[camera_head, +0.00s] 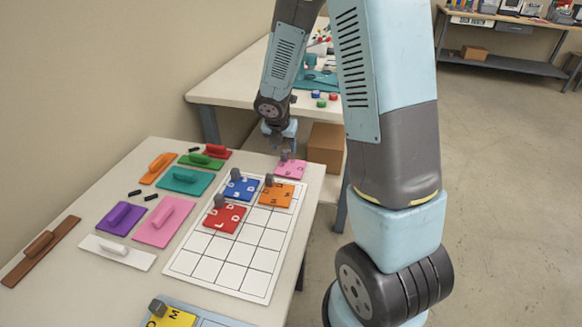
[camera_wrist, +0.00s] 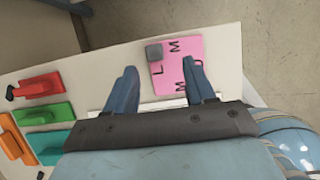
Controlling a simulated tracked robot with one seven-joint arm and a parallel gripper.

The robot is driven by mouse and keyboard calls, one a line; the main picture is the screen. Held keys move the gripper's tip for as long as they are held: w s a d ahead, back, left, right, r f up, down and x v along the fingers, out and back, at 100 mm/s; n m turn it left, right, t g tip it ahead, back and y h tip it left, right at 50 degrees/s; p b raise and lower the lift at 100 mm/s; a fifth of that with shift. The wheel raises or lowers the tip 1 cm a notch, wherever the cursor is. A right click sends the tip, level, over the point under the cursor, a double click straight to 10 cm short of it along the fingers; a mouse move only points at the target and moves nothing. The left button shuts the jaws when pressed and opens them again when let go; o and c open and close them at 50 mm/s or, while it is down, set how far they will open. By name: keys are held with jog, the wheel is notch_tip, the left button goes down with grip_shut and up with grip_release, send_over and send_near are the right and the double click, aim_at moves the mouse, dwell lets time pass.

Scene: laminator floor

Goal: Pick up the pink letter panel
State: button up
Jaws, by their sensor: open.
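The pink letter panel (camera_head: 291,170) lies flat at the far right corner of the near table, beyond the white grid board. A small grey block-shaped knob stands at one corner of it. In the wrist view the pink letter panel (camera_wrist: 177,62) shows dark letters, with its grey knob at the upper left. My gripper (camera_head: 281,141) is above the table close to the panel. In the wrist view my gripper (camera_wrist: 161,78) is open and empty, its two fingers apart with the panel partly between and beyond them. The gap between fingers and panel is hard to judge.
On the grid board (camera_head: 207,268) lie blue (camera_head: 242,187), orange (camera_head: 277,195) and red (camera_head: 225,217) letter panels. A yellow panel (camera_head: 171,318) is at the front. Several coloured handled floats, including a pink one (camera_head: 163,222), lie on the left. A cardboard box (camera_head: 326,143) stands behind.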

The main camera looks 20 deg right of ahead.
aim_at(284, 154)
jog(key=shift+a+x, duration=0.25)
jog(key=shift+x, duration=0.8)
jog(key=shift+a+x, duration=0.2)
jog(key=shift+x, duration=0.85)
jog(key=shift+w+d+f, duration=0.2)
jog(key=shift+f, duration=0.45)
jog(key=shift+c, duration=0.4)
grip_shut()
